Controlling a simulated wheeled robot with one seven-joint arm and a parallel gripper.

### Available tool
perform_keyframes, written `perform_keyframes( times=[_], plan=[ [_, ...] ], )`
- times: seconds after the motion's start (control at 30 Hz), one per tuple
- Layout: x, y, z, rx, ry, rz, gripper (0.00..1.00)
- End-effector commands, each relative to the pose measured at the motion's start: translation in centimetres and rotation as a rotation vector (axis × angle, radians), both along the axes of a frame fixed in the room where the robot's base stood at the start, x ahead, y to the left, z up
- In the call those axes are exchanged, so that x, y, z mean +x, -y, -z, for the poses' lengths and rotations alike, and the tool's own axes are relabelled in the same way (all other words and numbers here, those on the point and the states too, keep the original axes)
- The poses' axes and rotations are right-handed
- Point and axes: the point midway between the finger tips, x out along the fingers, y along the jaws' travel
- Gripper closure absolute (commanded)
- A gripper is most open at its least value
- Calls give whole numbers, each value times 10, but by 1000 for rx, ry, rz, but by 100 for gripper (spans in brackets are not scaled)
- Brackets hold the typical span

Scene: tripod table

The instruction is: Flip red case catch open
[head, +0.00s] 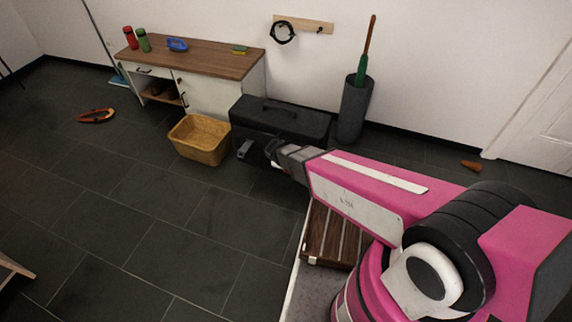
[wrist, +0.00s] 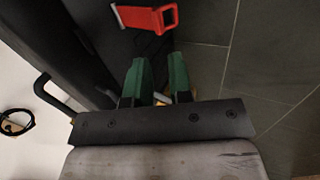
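The black case (head: 283,118) stands on the floor against the wall in the head view, with a dark carry handle on its lid. It also fills the upper left of the wrist view (wrist: 75,45). The red catch (wrist: 160,20), with a loop-shaped end and a pale strip, shows at the top of the wrist view, just beyond my fingertips. I cannot make it out in the head view. My gripper (wrist: 158,58) has two green fingers with a gap between them and nothing held. In the head view my gripper (head: 272,152) is at the case's front, partly hiding it.
A wicker basket (head: 200,140) stands left of the case, and a wood-topped cabinet (head: 195,60) behind it. A dark umbrella stand (head: 354,110) is on the right. A slatted wooden piece (head: 330,237) lies below my arm. The tiled floor in front is mostly clear.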

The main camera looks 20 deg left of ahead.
Motion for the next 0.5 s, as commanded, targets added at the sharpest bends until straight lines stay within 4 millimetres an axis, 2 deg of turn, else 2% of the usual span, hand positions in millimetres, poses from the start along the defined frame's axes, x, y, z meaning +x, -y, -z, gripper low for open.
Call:
perform_keyframes(
  times=[0.03, 0.2, 0.5],
  plan=[
    [-7, 1, -11, 1, 0, 0, 80],
    [-15, -1, -28, 1, 0, 0, 80],
    [-16, -2, -30, 0, -1, 1, 80]
  ],
)
